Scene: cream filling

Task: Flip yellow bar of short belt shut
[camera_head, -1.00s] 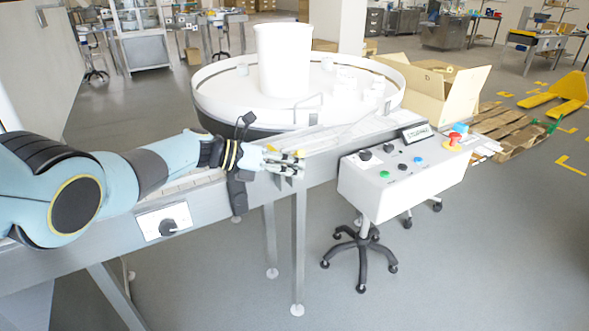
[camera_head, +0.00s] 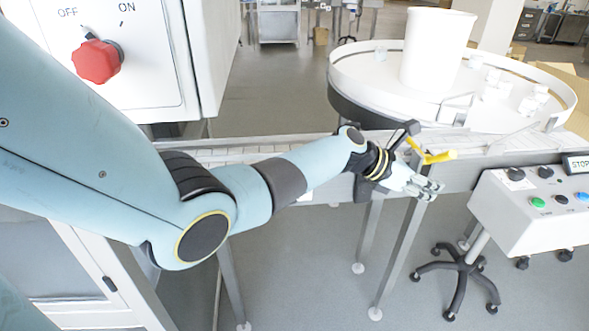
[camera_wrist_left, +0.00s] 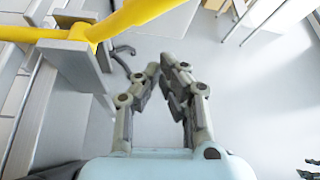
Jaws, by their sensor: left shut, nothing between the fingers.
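The yellow bar (camera_head: 438,156) shows at the right end of the belt (camera_head: 250,152), just above my left gripper (camera_head: 432,190). In the left wrist view the yellow bar (camera_wrist_left: 128,18) runs across the upper left, with a branch going left beside a grey metal bracket (camera_wrist_left: 75,62). My left gripper (camera_wrist_left: 167,72) is shut and empty, its fingertips close together. It is below and to the right of the bar, apart from it in the wrist view. Whether the bar lies fully closed on the belt I cannot tell.
A white control box (camera_head: 525,205) on a wheeled stand is close to the right of my left gripper. A round white table (camera_head: 350,85) with a tall white bin (camera_head: 436,50) stands behind. A cabinet with a red switch (camera_head: 97,61) is at upper left.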

